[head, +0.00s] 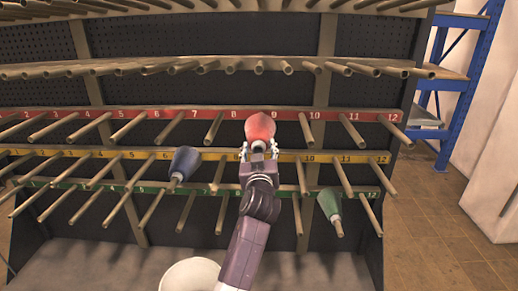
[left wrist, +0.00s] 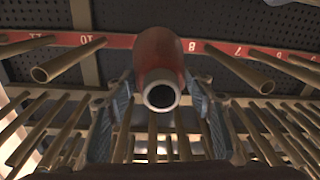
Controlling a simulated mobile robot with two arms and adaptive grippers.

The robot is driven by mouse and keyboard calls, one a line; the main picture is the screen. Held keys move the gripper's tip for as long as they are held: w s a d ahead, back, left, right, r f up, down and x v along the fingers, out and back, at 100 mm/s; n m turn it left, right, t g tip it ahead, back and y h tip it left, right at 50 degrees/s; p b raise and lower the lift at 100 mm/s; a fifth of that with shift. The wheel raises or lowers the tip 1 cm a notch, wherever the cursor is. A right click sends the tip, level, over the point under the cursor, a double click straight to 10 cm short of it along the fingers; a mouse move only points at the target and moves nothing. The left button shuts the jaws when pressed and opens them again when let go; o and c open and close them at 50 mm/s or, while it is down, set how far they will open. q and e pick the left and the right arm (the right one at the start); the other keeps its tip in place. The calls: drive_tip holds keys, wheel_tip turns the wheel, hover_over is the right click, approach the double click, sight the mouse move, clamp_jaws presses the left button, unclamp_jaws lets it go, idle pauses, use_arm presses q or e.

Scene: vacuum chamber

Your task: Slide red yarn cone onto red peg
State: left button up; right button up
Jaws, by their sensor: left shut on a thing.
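The red yarn cone (head: 260,126) is in my left gripper (head: 259,152), in front of the red-labelled row (head: 175,113) between the 8 and 9 labels. Its wide end faces the rack and its narrow end faces me. In the left wrist view, the fingers stand on both sides of the cone (left wrist: 160,55), and its pale end ring shows a dark hole. Red-row pegs show on both sides of it, one on the left (left wrist: 68,60) and one on the right (left wrist: 235,66). Any peg behind the cone is hidden, so I cannot tell whether one enters it. My right gripper is out of view.
A blue cone (head: 185,162) sits on a peg of the yellow row at the left. A green cone (head: 329,203) sits on a green-row peg at the right. Bare pegs stick out all around. A white round object (head: 190,275) stands below. Blue shelving (head: 465,80) is at the right.

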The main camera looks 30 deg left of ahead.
use_arm(q)
drive_tip(key=shift+b+x, duration=0.9)
drive_tip(key=shift+x, duration=1.5)
drive_tip(key=shift+b+x, duration=1.2)
drive_tip(key=shift+x, duration=1.3)
drive_tip(key=shift+w+d+f, duration=0.1)
drive_tip(key=shift+d+f, duration=0.05)
drive_tip(key=shift+w, duration=0.1)
drive_tip(key=shift+w+a+f+b, duration=0.1)
drive_tip(key=shift+w+a+b, duration=0.3)
drive_tip(key=shift+w+b, duration=0.15)
drive_tip(key=o, duration=1.6)
drive_tip(key=shift+f, duration=0.1)
drive_tip(key=v, duration=1.2)
